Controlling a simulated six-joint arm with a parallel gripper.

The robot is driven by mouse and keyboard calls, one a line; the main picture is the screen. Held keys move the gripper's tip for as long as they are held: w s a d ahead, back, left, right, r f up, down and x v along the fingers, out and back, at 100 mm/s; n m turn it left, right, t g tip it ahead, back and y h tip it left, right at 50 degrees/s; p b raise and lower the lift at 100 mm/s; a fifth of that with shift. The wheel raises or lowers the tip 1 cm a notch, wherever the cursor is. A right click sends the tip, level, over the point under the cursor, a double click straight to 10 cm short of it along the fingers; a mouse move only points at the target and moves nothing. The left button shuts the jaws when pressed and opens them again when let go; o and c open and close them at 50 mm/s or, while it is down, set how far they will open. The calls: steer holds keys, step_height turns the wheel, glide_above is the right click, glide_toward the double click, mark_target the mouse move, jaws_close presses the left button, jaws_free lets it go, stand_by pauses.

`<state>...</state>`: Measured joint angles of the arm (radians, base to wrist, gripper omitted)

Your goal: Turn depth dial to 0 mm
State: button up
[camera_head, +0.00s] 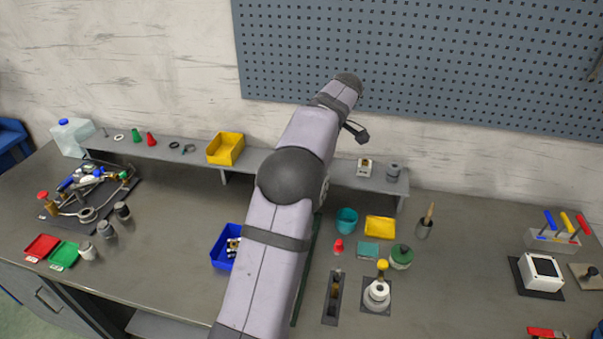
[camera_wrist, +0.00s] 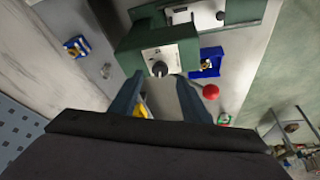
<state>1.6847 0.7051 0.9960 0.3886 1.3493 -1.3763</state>
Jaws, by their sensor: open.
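In the wrist view a green machine (camera_wrist: 135,45) carries a pale panel with a dark round knob (camera_wrist: 160,69), which looks like the depth dial. Its scale marks are too small to read. My gripper (camera_wrist: 158,84) is open, its two dark fingers spread to the left and right just below the knob in the picture. I see nothing held between them, and I cannot tell the gap to the knob.
A blue bin (camera_head: 222,248) with small parts stands left of my arm. A red knob (camera_wrist: 211,92) is close to the right finger in the wrist view. A teal cup (camera_head: 347,220) and yellow tray (camera_head: 380,228) stand right of the arm. The shelf (camera_head: 255,158) runs behind.

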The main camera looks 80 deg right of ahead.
steer(key=shift+v, duration=1.5)
steer(key=shift+f, duration=0.1)
steer(key=w+a+f+n+g+y, duration=0.1)
steer(key=w+a+f, duration=0.1)
steer(key=w+a, duration=0.8)
steer(key=w+a+f+y, duration=0.15)
steer(key=w+a, duration=0.35)
steer(key=w, duration=0.9)
steer(key=w+a+f+n+g, duration=0.15)
steer(key=a+f, duration=0.25)
steer(key=a, duration=1)
steer(key=w+a+f+n+g, duration=0.1)
steer(key=w+a+f, duration=0.2)
steer(key=a, duration=1.2)
steer(key=s+a+f, duration=0.5)
steer(key=s+a, duration=0.4)
steer(key=a, duration=0.2)
step_height(320, 180, down, 44)
steer(key=b, duration=4.3)
steer(key=shift+w+r+n+h+b, duration=0.2)
steer(key=shift+w+n+h+b, duration=0.05)
steer(key=shift+n+h+b, duration=0.2)
